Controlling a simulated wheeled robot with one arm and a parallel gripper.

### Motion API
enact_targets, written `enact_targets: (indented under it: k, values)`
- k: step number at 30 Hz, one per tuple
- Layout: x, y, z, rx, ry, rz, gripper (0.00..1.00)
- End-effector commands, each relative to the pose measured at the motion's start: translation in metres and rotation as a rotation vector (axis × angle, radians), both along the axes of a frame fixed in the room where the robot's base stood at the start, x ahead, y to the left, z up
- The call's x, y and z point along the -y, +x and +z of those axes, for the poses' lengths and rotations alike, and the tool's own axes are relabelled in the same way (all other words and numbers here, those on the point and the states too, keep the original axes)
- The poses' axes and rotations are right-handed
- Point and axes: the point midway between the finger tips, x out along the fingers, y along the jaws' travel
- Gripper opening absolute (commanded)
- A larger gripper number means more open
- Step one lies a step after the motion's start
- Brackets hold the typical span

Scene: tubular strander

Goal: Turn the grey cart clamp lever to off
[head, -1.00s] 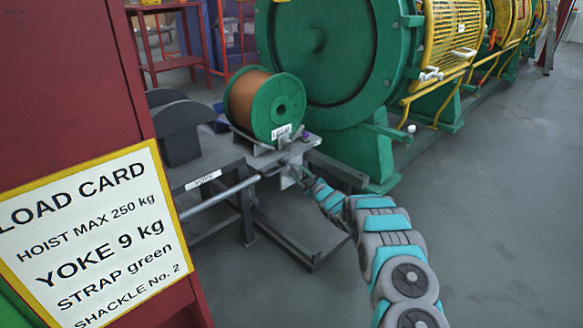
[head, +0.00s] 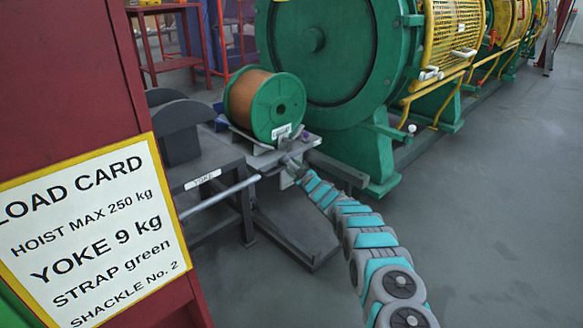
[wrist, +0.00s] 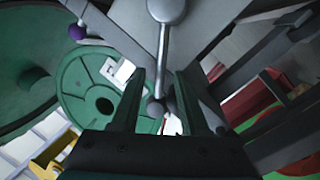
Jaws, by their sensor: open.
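The grey cart clamp lever (wrist: 162,55) shows in the wrist view as a thin metal rod with a rounded hub at the top and a ball knob (wrist: 155,107) at its lower end. My gripper (wrist: 160,74) is open, with one dark finger on each side of the rod. I cannot tell whether either finger touches it. In the head view my gripper is at the cart's near side, too small to make out its fingers. The cart (head: 262,160) carries a green-flanged spool (head: 283,107) wound with copper-coloured material.
A purple knob (wrist: 77,32) sits left of the lever. A large green machine drum (head: 318,50) stands right behind the spool. A dark table (head: 205,165) is left of the cart, with a load card (head: 95,230) nearer. Floor at right is clear.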

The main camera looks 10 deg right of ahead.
Motion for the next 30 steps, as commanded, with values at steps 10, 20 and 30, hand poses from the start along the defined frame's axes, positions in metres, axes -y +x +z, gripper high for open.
enact_targets:
  k: [10,20,30]
  values:
    - [-0.0001,-0.0001,0.0000,0.000,0.000,0.000,0.29]
    - [-0.0002,-0.0001,-0.0002,0.000,0.000,0.000,0.00]
    - [-0.0003,-0.0001,-0.0002,0.000,0.000,0.000,0.00]
